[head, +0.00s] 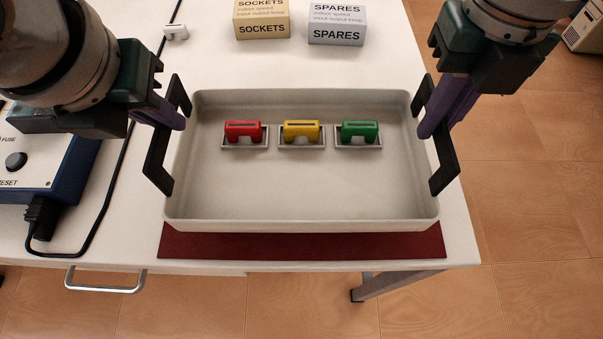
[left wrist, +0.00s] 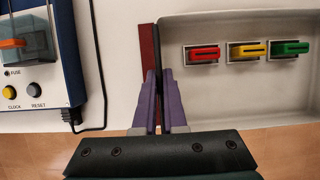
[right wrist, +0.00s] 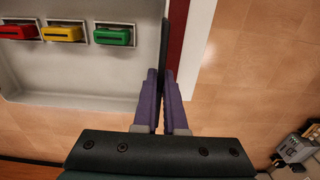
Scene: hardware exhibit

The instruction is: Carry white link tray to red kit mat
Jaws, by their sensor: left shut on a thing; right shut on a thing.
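The white link tray (head: 300,188) has black side handles and holds a red link (head: 242,130), a yellow link (head: 301,130) and a green link (head: 359,131) in a row. The red kit mat (head: 300,245) shows as a strip beyond the tray's near edge; the tray covers the rest. I cannot tell whether the tray touches it. My left gripper (head: 178,122) is shut on the tray's left handle, seen edge-on in the left wrist view (left wrist: 159,100). My right gripper (head: 428,130) is shut on the right handle, also in the right wrist view (right wrist: 164,100).
A blue device (head: 40,165) with a black cable stands at the table's left. A SOCKETS box (head: 262,20) and a SPARES box (head: 337,24) stand at the back. The table's front edge runs close below the mat.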

